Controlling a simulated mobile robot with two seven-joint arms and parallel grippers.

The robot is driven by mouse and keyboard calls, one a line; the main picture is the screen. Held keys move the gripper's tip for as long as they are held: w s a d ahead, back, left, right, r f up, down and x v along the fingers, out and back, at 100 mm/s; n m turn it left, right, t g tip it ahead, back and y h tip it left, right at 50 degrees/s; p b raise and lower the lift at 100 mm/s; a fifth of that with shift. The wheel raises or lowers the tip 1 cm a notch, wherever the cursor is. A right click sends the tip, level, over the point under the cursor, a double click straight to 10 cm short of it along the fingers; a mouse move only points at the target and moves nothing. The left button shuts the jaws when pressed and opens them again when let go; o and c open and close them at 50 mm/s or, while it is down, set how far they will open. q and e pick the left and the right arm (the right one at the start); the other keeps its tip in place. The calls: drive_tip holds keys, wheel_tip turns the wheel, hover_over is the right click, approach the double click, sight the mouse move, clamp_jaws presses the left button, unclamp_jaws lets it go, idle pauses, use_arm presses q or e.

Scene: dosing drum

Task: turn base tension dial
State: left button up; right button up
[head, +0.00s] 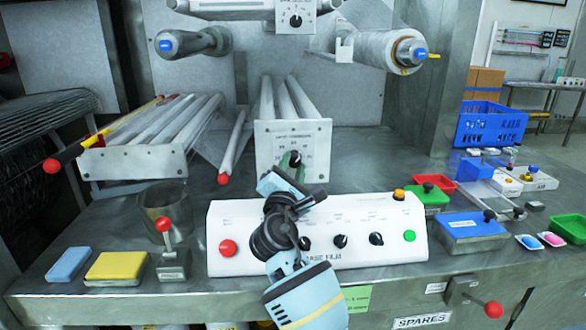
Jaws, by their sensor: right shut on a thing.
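The white dial plate (264,135) stands upright at the front end of several pale rollers, in the middle of the head view. It bears small printing, too small to read surely, and a dark dial in its lower middle. My right gripper (292,164) reaches up from the bottom centre, over the white console, and is shut on this dial. The fingertips cover most of the dial, so its pointer cannot be read. A second dial (296,20) with a black knob sits on the upper plate at the top, apart from my gripper. My left gripper is not in view.
The white console (390,255) has a red button (228,248), several black knobs and a green button (409,236); my arm partly covers it. A metal cup (165,205) and small lever box (173,262) stand left. Trays and a blue box (473,232) crowd the right.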

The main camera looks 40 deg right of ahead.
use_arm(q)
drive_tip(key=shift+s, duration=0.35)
use_arm(e)
drive_tip(key=shift+m, duration=0.3)
drive_tip(key=o, duration=1)
drive_tip(key=shift+c, duration=0.2)
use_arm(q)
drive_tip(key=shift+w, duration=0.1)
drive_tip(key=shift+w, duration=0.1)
use_arm(e)
drive_tip(key=shift+s+a+f, duration=0.2)
drive_tip(key=shift+s+a, duration=0.1)
drive_tip(key=shift+a, duration=0.1)
use_arm(q)
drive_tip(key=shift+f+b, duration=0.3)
drive_tip(key=shift+b, duration=0.05)
use_arm(e)
drive_tip(key=v, duration=0.6)
drive_tip(key=shift+s+a, duration=0.25)
drive_tip(key=shift+a, duration=0.05)
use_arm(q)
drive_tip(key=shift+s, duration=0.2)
